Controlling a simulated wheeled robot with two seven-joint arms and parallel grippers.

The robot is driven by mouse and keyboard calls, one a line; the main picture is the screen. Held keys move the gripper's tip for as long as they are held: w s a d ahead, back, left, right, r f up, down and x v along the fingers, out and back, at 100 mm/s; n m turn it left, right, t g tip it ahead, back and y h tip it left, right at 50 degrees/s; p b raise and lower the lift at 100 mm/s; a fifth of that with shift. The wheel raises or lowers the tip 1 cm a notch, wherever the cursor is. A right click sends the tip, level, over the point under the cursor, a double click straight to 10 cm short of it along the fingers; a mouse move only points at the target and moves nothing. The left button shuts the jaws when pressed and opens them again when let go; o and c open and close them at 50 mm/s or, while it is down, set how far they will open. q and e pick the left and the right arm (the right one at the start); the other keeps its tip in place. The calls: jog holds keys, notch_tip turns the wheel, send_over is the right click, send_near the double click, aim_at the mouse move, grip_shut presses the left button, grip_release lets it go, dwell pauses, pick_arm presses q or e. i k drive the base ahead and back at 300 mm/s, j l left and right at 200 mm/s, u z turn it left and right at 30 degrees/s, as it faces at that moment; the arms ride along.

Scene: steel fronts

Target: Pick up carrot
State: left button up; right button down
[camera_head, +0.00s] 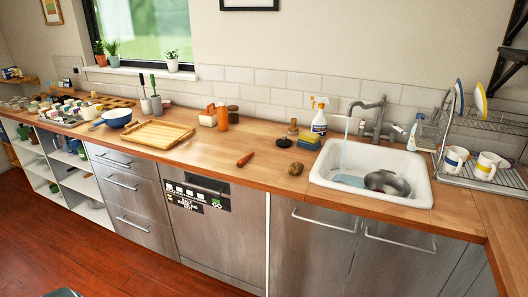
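The carrot (245,159) is a small reddish-orange, tapered shape lying on the wooden countertop (222,160). It lies above the dishwasher front, to the left of a brown potato-like item (296,168), with bare wood around it. Neither of my grippers shows in the head view, so I cannot see whether they are open or shut.
A sink (420,186) with a metal pot (387,183) is at the right, with a dish rack (480,178) beyond. A black round item (284,142) and a spray bottle (320,121) stand behind. A wooden tray (148,140) lies left. The counter's front edge is clear near the carrot.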

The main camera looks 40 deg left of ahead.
aim_at(240, 163)
jog(key=u, duration=1.3)
jog(key=i+l, duration=0.6)
jog(key=i+l+z, duration=0.1)
jog(key=i+l, duration=0.45)
jog(key=i, duration=0.3)
